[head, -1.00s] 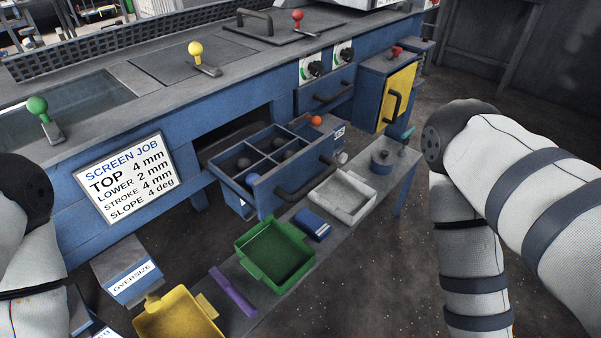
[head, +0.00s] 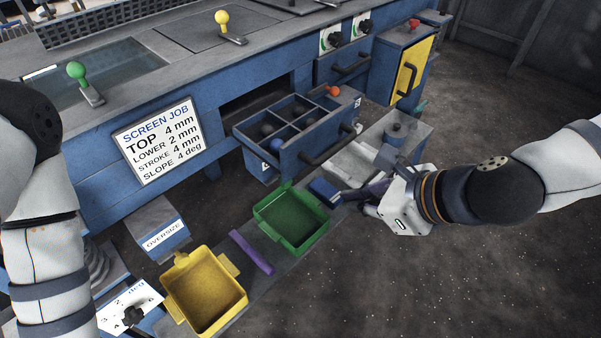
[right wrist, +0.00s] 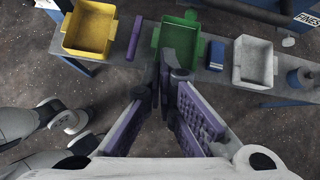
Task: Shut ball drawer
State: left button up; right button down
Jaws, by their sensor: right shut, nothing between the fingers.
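The ball drawer (head: 287,160) is a blue box pulled out from the blue machine front. It has compartments holding several dark balls, a blue ball (head: 277,144) and an orange ball (head: 332,91). My right gripper (head: 345,197) is shut and empty, to the right of and lower in the picture than the drawer front, near the bench. In the right wrist view its fingers (right wrist: 164,72) are together in front of the green tray. My left arm shows at the left edge, but its gripper is not in view.
A narrow grey bench (head: 270,262) runs before the drawer, bearing a green tray (head: 288,222), a yellow tray (head: 206,292), a purple bar (head: 252,252), a blue block (head: 324,190) and a white tray (right wrist: 255,62). A yellow-fronted cabinet (head: 412,70) stands right. Open floor lies at right.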

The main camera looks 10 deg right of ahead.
pick_arm(q)
jog(key=s+f+g+b, duration=0.2)
jog(key=s+f+b, duration=0.1)
jog(key=s+f, duration=0.1)
jog(key=shift+s+f, duration=0.2)
jog(key=shift+s, duration=0.1)
pick_arm(e)
jog(key=shift+w+a+f+m+t, duration=0.15)
jog(key=shift+w+a+f+m, duration=0.35)
jog(key=shift+w+a, duration=0.95)
jog(key=shift+w+a+f+m+t, duration=0.25)
jog(key=shift+w+a+f, duration=0.5)
jog(key=shift+w, duration=1.35)
jog(key=shift+w+a+f+m+t, duration=0.1)
jog(key=shift+w+a+f+m, duration=0.35)
jog(key=shift+w+a, duration=1.05)
jog(key=shift+w+d+f, duration=0.1)
jog(key=shift+w+d, duration=0.2)
